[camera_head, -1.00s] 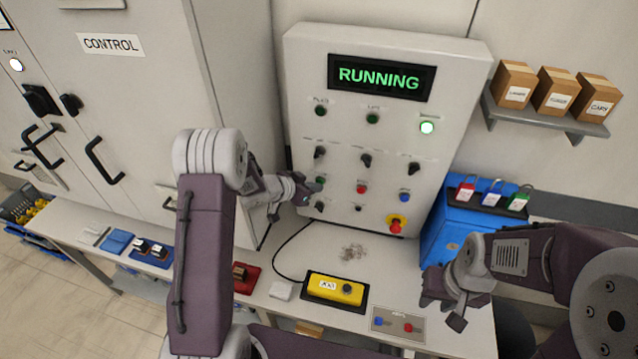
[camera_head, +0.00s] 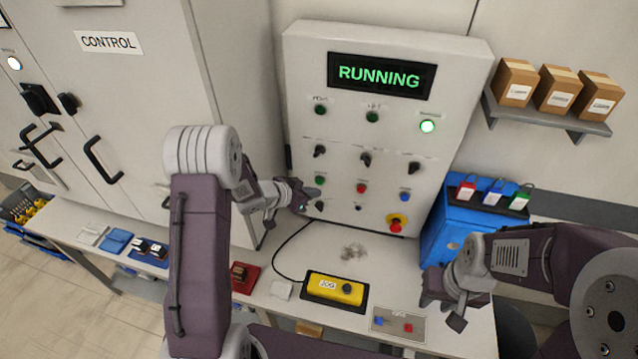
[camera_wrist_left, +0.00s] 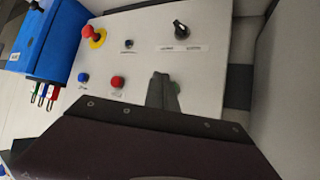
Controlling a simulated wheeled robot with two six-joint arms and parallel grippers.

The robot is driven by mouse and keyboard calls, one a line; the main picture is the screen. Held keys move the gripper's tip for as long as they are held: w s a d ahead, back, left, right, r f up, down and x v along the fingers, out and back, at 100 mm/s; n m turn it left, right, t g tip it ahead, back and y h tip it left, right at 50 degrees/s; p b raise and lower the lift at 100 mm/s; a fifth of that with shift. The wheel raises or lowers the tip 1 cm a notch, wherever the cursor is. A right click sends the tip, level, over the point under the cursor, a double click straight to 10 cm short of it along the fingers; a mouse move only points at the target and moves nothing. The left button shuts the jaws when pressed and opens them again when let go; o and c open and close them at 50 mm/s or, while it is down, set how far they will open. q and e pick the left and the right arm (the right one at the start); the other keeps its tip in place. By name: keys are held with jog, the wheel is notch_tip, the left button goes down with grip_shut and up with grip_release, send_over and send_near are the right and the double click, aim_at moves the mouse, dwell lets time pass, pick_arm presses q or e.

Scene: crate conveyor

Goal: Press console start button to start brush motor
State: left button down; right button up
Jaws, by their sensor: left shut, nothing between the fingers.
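The console (camera_head: 386,60) stands upright at the back, its display (camera_head: 380,76) reading "RUNNING" in green. A green start button (camera_head: 319,181) sits at the left of its button row, beside a red button (camera_head: 361,188) and a blue button (camera_head: 404,196). My left gripper (camera_head: 314,195) is shut and empty, its tip just below the green button; contact cannot be told. In the left wrist view the fingers (camera_wrist_left: 163,92) partly cover the green button (camera_wrist_left: 179,87). My right gripper (camera_head: 444,310) is open and empty above the table's right side.
A red emergency knob (camera_head: 396,225) sits low on the console. The upper-right indicator lamp (camera_head: 427,127) is lit. A yellow box (camera_head: 335,288) and a grey plate (camera_head: 398,325) lie on the table. A blue box (camera_head: 462,222) with padlocks stands to the right.

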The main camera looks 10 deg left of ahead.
pick_arm(q)
jog(key=s, duration=0.4)
jog(key=shift+s+b, duration=0.1)
jog(key=shift+b, duration=0.2)
dwell(0.5)
jog(key=w+d+r+t, duration=0.1)
jog(key=d+r, duration=0.3)
jog(key=r, duration=0.5)
jog(key=s+a+f+n+g+y, duration=0.2)
jog(key=s+g, duration=0.1)
jog(key=s, duration=0.4)
jog(key=s+a+f+n+g+y, duration=0.1)
jog(key=s+a+f+n+g, duration=0.1)
jog(key=s, duration=0.6)
jog(key=s+a+f+n+g+y, duration=0.2)
jog(key=s+f+g, duration=0.1)
jog(key=s, duration=0.5)
jog(key=shift+s+f+n+g+y, duration=0.2)
jog(key=shift+f+n+g+y, duration=0.1)
jog(key=shift+g, duration=0.1)
